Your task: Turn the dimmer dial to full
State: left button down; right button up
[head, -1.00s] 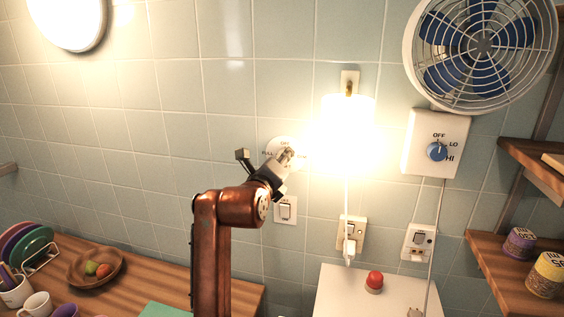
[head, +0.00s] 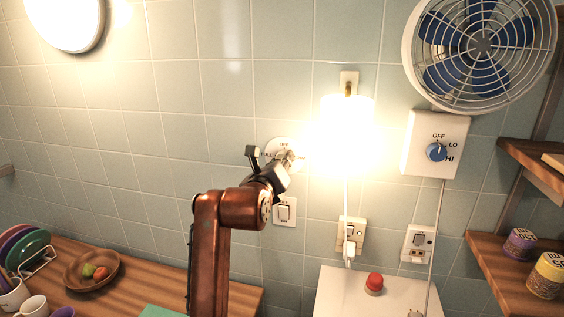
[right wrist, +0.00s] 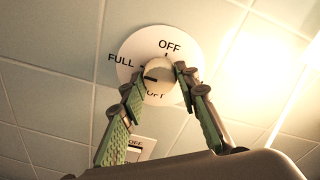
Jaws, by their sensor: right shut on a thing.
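The dimmer dial is a round white plate (right wrist: 128,50) on the tiled wall, marked OFF at the top, FULL at the left and a partly hidden word ending in "FT" at the bottom. Its pale knob (right wrist: 159,74) is between the two fingers of my right gripper (right wrist: 156,84), which is shut on it. A dark mark on the knob points to the left, roughly toward the FULL side; its exact aim is hard to tell. In the head view my right gripper (head: 288,161) covers much of the plate (head: 279,143). My left gripper is not in view.
A brightly lit wall lamp (head: 345,135) glows right of the dial. A light switch (head: 284,211) is just below it. A fan control box (head: 425,158) and a fan (head: 482,45) are farther right. A wooden bowl (head: 76,283) stands on the counter at left.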

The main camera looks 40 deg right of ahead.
jog(key=shift+w+a, duration=0.1)
jog(key=o, duration=1)
jog(key=shift+o, duration=0.8)
jog(key=f+v, duration=0.1)
jog(key=v, duration=1.1)
jog(key=shift+r, duration=0.5)
